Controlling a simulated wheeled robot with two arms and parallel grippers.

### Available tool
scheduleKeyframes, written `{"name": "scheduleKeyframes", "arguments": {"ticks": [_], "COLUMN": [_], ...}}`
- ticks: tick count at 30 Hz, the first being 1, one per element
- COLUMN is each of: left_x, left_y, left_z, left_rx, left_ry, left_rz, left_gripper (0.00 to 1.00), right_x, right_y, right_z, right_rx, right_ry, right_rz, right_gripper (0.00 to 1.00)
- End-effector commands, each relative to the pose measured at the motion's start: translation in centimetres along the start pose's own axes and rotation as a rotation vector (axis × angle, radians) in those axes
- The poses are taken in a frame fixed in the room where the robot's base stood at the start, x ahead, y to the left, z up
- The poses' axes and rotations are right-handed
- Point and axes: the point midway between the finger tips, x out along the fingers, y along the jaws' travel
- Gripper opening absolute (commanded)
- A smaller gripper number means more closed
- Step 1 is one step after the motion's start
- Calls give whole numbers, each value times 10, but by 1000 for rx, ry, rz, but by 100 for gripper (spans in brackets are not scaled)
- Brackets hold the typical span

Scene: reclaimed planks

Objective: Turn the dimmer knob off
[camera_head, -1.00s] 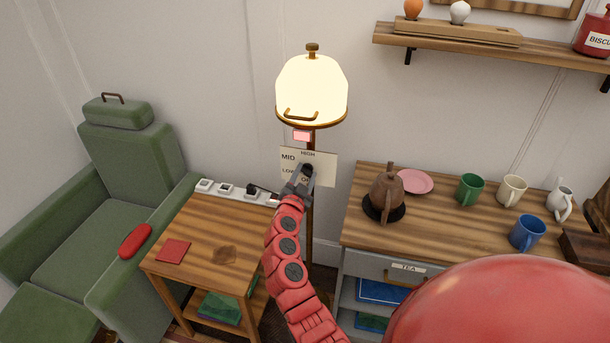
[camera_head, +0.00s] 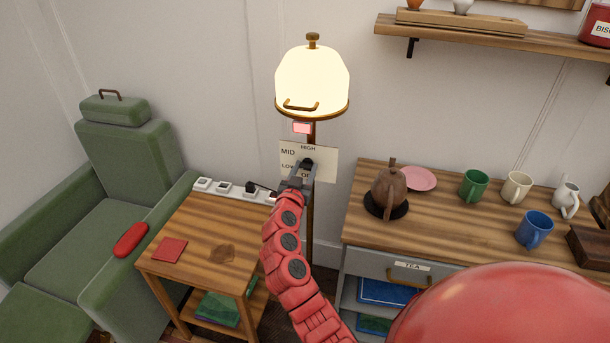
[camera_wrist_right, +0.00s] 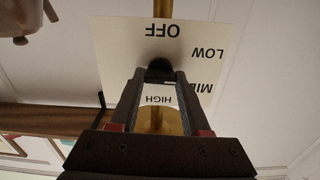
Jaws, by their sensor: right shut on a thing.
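The dimmer knob (camera_head: 307,163) is a small dark knob on a cream plate (camera_head: 325,166) marked HIGH, MID, LOW and OFF, on the lamp's pole. My right gripper (camera_head: 303,172) is at the plate, its fingers on either side of the knob. In the right wrist view the plate (camera_wrist_right: 115,60) appears upside down, and the two fingers (camera_wrist_right: 160,82) close on the round black knob (camera_wrist_right: 160,66). The fingers hide part of the plate, and I cannot tell which mark the knob points to. The lamp shade (camera_head: 312,80) glows bright. My left gripper is out of view.
A small wooden table (camera_head: 195,245) and a power strip (camera_head: 235,192) stand left of the lamp, beside a green armchair (camera_head: 130,160). A wooden-topped cabinet (camera_head: 445,215) with a brown teapot (camera_head: 388,190) and several mugs stands to the right.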

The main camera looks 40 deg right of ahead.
Motion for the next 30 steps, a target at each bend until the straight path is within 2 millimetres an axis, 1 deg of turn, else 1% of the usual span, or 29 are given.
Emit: {"name": "scheduleKeyframes", "arguments": {"ticks": [1, 3, 12, 21, 30], "left_x": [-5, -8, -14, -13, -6], "left_y": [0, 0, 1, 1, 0], "left_z": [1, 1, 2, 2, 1], "left_rx": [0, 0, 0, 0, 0], "left_ry": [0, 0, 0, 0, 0], "left_rz": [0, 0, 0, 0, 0], "left_gripper": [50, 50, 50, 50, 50], "right_x": [-1, 0, -1, 0, -1], "right_y": [-1, -1, -2, -3, -4], "right_z": [3, 3, 1, 0, -1], "right_rx": [-43, -111, -396, -681, -965], "right_ry": [0, 0, 0, -1, 1], "right_rz": [-3, 0, -2, -1, -1], "right_gripper": [0, 0, 0, 0, 0]}}
